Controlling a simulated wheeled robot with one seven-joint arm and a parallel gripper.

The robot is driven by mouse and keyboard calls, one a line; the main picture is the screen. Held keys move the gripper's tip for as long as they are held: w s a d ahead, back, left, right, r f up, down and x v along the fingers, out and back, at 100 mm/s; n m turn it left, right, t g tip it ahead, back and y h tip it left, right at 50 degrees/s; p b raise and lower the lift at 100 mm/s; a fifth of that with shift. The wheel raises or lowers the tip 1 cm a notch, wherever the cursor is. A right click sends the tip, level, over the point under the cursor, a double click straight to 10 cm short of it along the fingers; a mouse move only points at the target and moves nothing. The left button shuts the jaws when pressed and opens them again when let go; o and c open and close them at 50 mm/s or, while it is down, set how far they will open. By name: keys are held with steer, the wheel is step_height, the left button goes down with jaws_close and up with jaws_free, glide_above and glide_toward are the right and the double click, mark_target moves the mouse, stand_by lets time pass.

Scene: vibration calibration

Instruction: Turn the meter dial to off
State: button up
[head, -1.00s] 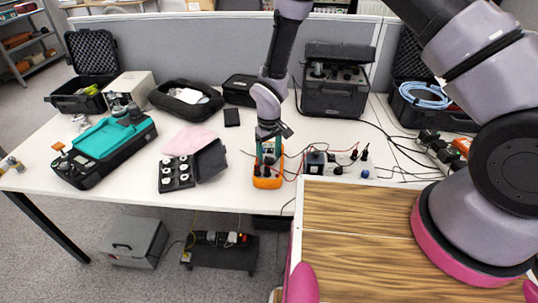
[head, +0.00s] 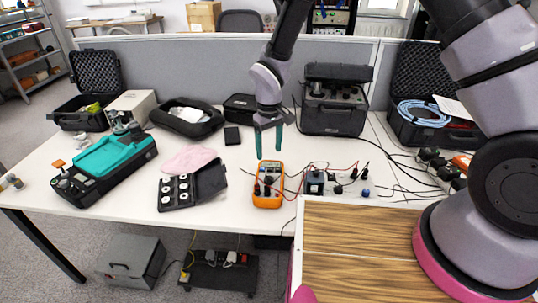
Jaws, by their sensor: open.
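The meter (head: 268,184) is an orange handheld unit lying on the white table, near its front edge, with dark leads plugged into its lower part. Its dial is too small in the head view for me to read its setting. My gripper (head: 268,150) points down with two teal fingers spread apart and nothing between them. The fingertips are above and behind the meter's top end as seen here, apparently clear of it.
A small dark block (head: 314,182) with red and black leads sits right of the meter. An open black case of round weights (head: 190,188) lies to the left, with a pink cloth (head: 189,158) behind it. My wood-topped base is at the front right.

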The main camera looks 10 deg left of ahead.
mark_target(269, 176)
step_height(269, 176, down, 11)
steer(key=m, duration=1.8)
steer(key=shift+c, duration=0.3)
jaws_close()
